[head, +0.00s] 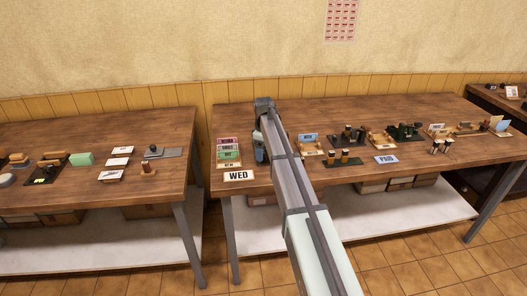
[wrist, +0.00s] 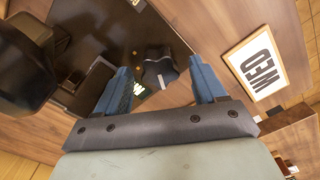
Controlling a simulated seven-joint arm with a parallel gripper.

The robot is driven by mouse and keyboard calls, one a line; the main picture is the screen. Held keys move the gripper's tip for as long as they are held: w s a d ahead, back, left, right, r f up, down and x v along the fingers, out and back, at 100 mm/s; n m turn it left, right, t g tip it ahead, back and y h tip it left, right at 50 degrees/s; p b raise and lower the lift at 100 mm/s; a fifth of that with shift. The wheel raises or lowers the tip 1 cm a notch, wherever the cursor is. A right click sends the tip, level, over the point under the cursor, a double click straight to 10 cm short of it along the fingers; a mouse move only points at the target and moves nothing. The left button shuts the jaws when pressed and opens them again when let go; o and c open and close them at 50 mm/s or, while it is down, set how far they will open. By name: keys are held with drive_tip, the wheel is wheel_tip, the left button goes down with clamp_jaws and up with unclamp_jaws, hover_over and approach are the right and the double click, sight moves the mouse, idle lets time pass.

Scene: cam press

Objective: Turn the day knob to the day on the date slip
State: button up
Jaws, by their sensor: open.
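The date slip (head: 238,176) is a white card reading WED in a wooden frame at the front left of the right-hand table. It also shows in the wrist view (wrist: 257,64), to the right of my gripper. The day knob (wrist: 158,73) is a dark, lobed knob on a black plate (wrist: 112,28). My gripper (wrist: 159,68) is open, its two blue fingers on either side of the knob with gaps visible. A small light window with dark letters (wrist: 138,89) is partly hidden by the left finger; I cannot read it. In the head view my arm hides the knob.
Several stamps and small devices (head: 348,135) and a PAID card (head: 386,159) lie right of my arm. A second table (head: 60,125) stands at left, beyond a gap. A black part (wrist: 25,75) rises at the wrist view's left.

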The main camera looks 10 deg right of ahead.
drive_tip(key=c, duration=1.1)
drive_tip(key=shift+o, duration=0.2)
drive_tip(key=m, duration=0.3)
drive_tip(key=shift+d+m, duration=0.1)
drive_tip(key=shift+m, duration=0.3)
drive_tip(key=m, duration=0.3)
drive_tip(key=shift+w+m, duration=0.1)
drive_tip(key=shift+m, duration=0.3)
drive_tip(key=m, duration=0.6)
drive_tip(key=shift+d, duration=0.15)
drive_tip(key=shift+m, duration=0.4)
